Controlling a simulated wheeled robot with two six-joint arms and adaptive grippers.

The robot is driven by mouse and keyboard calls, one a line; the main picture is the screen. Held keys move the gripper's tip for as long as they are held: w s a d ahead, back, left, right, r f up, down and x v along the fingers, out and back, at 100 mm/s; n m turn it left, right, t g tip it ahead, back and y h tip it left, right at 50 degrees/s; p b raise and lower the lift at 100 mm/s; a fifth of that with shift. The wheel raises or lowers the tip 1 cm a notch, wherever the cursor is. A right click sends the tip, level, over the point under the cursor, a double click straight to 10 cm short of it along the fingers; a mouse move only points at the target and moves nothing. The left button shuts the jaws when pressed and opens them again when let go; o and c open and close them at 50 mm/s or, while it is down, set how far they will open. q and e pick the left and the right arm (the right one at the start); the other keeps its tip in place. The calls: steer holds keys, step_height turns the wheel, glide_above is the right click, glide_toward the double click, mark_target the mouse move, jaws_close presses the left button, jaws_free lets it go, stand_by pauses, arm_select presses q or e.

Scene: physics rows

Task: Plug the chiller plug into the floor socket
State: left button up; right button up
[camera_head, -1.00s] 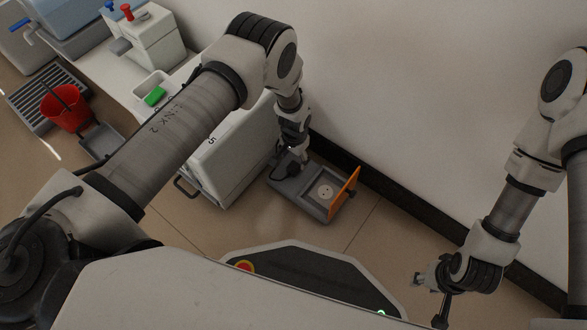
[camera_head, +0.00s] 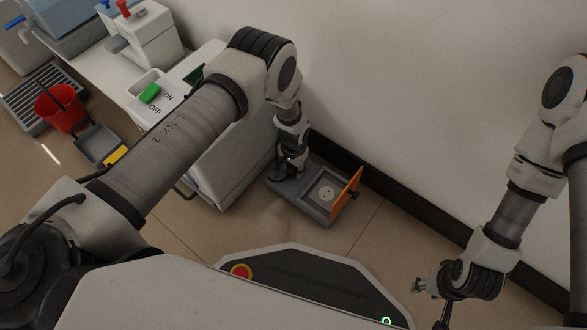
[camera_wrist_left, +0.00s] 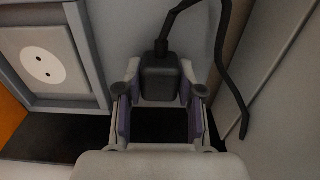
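The chiller plug (camera_wrist_left: 160,78) is a black block with a black cable rising from its far end in the left wrist view. My left gripper (camera_wrist_left: 160,112) is open, with one purple-padded finger on each side of the plug's line and dark gaps between. In the head view my left gripper (camera_head: 287,173) is low over the grey floor box, and the plug is hard to make out there. The floor socket (camera_head: 326,192) is a round white face with two holes, also in the left wrist view (camera_wrist_left: 43,66). My right gripper (camera_head: 433,292) appears open and empty.
The orange lid (camera_head: 347,193) stands open at the socket's right side. The white chiller (camera_head: 225,165), with a green switch (camera_head: 150,93), stands left of the floor box. A wall runs behind. A red bucket (camera_head: 62,110) is far left. Floor in front of the box is clear.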

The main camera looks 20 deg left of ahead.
mark_target(293, 167)
stand_by(0.3)
arm_select(q)
step_height(293, 167, up, 10)
steer(key=p, duration=0.6)
